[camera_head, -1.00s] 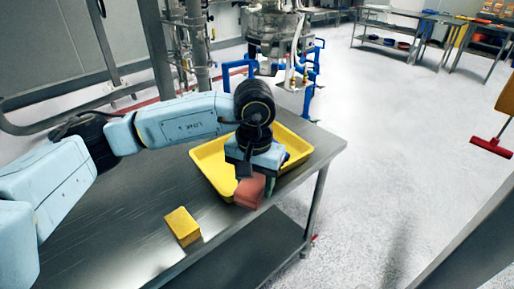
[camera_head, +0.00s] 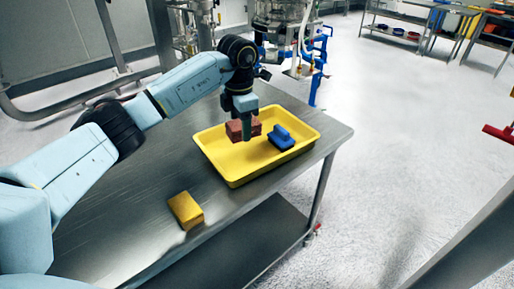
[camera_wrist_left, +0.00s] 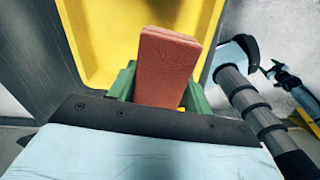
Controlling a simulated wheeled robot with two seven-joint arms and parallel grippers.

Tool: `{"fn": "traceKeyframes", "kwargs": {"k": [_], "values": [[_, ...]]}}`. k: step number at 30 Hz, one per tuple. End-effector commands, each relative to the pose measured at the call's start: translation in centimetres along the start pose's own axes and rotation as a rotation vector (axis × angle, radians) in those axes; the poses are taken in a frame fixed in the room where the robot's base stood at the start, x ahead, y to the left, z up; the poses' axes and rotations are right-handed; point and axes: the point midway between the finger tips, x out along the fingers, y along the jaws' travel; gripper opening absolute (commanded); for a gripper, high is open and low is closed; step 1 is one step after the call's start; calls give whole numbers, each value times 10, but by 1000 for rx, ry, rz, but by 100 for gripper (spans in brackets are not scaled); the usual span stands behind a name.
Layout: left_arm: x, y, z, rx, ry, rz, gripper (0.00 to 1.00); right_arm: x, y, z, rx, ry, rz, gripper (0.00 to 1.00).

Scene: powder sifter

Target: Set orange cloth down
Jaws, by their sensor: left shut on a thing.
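The orange cloth (camera_head: 234,131) is a folded reddish-orange block over the back left part of the yellow tray (camera_head: 236,178). My left gripper (camera_head: 246,130) points down and is shut on it. In the left wrist view, the cloth (camera_wrist_left: 165,65) sits between the green fingers, with the yellow tray floor (camera_wrist_left: 95,30) behind it. I cannot tell whether the cloth touches the tray floor. My right gripper is not in view.
A blue brush (camera_head: 281,138) lies in the right part of the tray. A yellow block (camera_head: 186,210) lies on the steel table (camera_head: 120,225) in front of the tray. Pipes and a steel vessel (camera_head: 283,20) stand behind the table. The tray's front part is bare.

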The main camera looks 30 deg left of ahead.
Motion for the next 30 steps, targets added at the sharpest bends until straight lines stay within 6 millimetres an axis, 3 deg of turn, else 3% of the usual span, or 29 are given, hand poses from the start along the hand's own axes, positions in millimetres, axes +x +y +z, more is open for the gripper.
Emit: {"fn": "traceKeyframes", "kwargs": {"k": [6, 12, 20, 25, 30], "values": [[14, 6, -2, -136, 3, -3, 28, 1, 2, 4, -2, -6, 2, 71], [51, 6, -2, -138, 2, -3, 28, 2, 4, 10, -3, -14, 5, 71], [73, 6, -2, -135, 1, -2, 28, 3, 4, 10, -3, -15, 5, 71], [98, 5, -2, -135, 2, -3, 28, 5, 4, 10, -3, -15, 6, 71], [102, 6, -2, -134, -1, 0, 28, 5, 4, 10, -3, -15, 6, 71]]}}
